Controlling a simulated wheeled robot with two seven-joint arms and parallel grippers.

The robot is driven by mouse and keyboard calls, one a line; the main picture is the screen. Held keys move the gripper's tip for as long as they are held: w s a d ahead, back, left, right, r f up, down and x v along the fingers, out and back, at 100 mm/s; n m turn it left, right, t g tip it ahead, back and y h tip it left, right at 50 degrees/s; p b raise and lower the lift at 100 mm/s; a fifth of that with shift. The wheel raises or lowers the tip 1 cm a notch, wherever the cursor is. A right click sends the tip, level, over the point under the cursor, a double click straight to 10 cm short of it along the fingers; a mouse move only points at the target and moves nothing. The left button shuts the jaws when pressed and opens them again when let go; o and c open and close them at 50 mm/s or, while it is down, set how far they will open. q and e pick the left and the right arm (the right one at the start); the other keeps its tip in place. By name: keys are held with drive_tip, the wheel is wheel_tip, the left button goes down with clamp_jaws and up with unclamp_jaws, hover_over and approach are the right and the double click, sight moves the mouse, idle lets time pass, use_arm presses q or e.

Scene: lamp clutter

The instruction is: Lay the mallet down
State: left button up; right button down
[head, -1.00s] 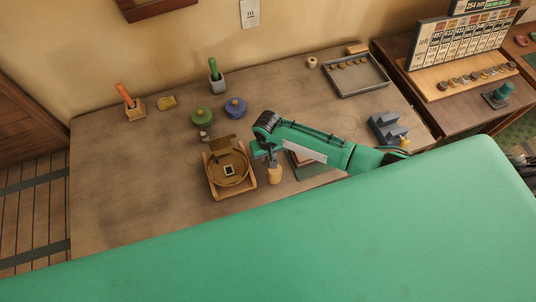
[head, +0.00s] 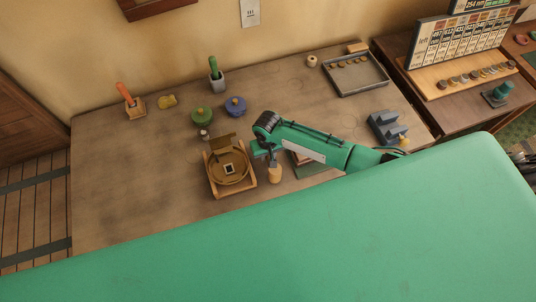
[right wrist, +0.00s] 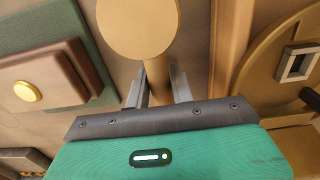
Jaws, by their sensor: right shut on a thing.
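The mallet (head: 275,174) is pale wood with a round head. In the head view it hangs below my right gripper (head: 270,158), just right of the wooden tray with the brass pan. In the right wrist view its round head (right wrist: 138,27) is at the top and its handle runs down between the fingers of my right gripper (right wrist: 160,85). This gripper is shut on the handle. I cannot tell whether the mallet touches the table. My left gripper is not in view.
The wooden tray (head: 249,186) with the brass pan is close on the mallet's left. A green mat (head: 318,172) with a brown block lies to its right, partly under my arm. The table's left part is clear.

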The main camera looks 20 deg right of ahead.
drive_tip(key=shift+f, duration=0.55)
drive_tip(key=c, duration=1.4)
unclamp_jaws()
drive_tip(key=shift+r, duration=0.15)
drive_tip(key=shift+r+p, duration=2.4)
drive_tip(key=shift+p, duration=0.1)
drive_tip(key=o, duration=0.6)
drive_tip(key=shift+c, duration=0.2)
drive_tip(key=shift+r, duration=0.1)
